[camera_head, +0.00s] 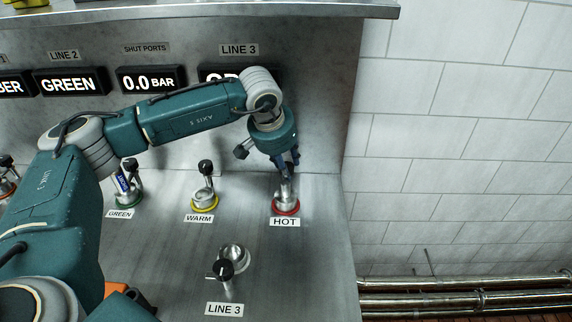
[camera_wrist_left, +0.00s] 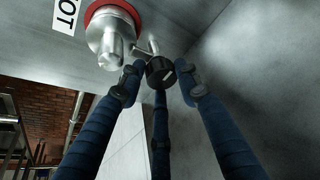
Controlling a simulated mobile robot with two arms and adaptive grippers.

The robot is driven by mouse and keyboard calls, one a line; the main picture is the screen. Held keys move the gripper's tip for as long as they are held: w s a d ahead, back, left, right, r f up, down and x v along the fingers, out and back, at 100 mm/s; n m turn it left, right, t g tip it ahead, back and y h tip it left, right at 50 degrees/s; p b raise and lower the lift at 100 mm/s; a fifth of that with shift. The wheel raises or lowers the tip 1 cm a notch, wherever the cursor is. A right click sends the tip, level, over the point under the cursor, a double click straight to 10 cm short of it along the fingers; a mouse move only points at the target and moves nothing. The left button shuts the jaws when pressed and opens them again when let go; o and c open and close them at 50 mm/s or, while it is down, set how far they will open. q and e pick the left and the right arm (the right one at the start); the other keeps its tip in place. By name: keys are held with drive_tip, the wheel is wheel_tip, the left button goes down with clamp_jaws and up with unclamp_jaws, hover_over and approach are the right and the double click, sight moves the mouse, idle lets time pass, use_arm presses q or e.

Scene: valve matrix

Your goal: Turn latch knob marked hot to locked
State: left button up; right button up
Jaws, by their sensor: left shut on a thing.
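The hot latch knob (camera_head: 286,204) is a metal fitting with a red ring on the sloped steel panel, above the label HOT (camera_head: 285,222). In the left wrist view its metal body (camera_wrist_left: 113,45) has a thin lever ending in a black knob (camera_wrist_left: 160,71). My left gripper (camera_head: 288,166) reaches down to it from above. In the left wrist view the blue fingers (camera_wrist_left: 158,82) close around the black knob. In the head view the fingers hide the lever and its black end. My right gripper is not in view.
The warm knob (camera_head: 205,198) with a yellow ring and the green knob (camera_head: 129,196) stand to the left. A line 3 valve (camera_head: 222,272) is in front. The upright panel with displays (camera_head: 152,79) rises behind. Tiled wall and pipes (camera_head: 470,298) lie right.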

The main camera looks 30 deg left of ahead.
use_arm(q)
drive_tip(key=shift+w+a+r, duration=0.25)
drive_tip(key=shift+w+r, duration=0.15)
drive_tip(key=shift+r, duration=0.1)
drive_tip(key=o, duration=1.1)
drive_tip(key=shift+f, duration=0.25)
drive_tip(key=shift+s+d+f, duration=0.1)
drive_tip(key=v, duration=0.7)
drive_tip(key=shift+s+r, duration=0.1)
drive_tip(key=shift+r, duration=0.15)
drive_tip(key=shift+f, duration=0.1)
